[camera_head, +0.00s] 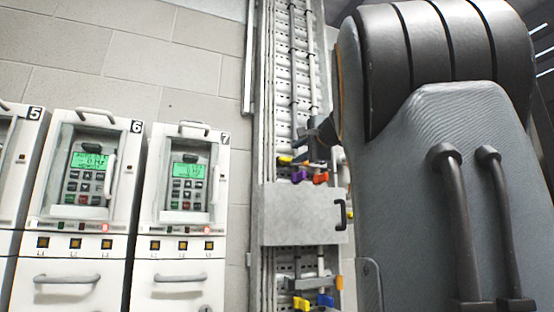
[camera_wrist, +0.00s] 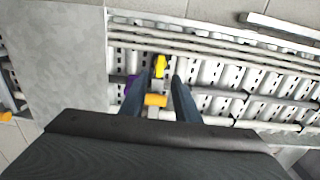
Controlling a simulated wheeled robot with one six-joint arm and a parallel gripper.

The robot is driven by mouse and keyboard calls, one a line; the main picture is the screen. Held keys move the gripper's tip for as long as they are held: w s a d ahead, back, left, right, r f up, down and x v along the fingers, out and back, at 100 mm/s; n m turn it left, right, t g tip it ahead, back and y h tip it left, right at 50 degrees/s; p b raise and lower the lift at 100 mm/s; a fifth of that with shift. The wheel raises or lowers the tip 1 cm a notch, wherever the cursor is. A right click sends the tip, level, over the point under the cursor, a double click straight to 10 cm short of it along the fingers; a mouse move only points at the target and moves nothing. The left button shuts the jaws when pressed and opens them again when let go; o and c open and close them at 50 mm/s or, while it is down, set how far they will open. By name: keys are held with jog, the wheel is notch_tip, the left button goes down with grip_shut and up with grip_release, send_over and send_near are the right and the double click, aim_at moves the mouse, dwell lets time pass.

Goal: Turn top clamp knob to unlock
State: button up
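In the head view, a cluster of coloured clamp knobs sits on the vertical cable tray just above a grey plate: a yellow one (camera_head: 285,160), a purple one (camera_head: 299,176) and an orange-red one (camera_head: 320,178). I cannot tell which is the top clamp knob. My gripper (camera_wrist: 161,76) has its two dark fingers apart. In the wrist view, the yellow knob (camera_wrist: 160,66) shows between the fingertips and an orange knob (camera_wrist: 155,100) lies between the fingers. The purple knob (camera_wrist: 130,82) is partly hidden by the left finger. Contact cannot be told.
The grey plate (camera_head: 300,215) with a dark handle covers the tray below the cluster. More clamps, yellow (camera_head: 301,303) and blue (camera_head: 325,300), are lower down. White drive cabinets (camera_head: 182,215) stand left. My arm hides the right side.

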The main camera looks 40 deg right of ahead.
aim_at(287, 158)
jog(key=p+x, duration=0.2)
jog(key=x, duration=0.4)
jog(key=shift+w+p, duration=0.35)
jog(key=shift+p, duration=0.05)
grip_shut()
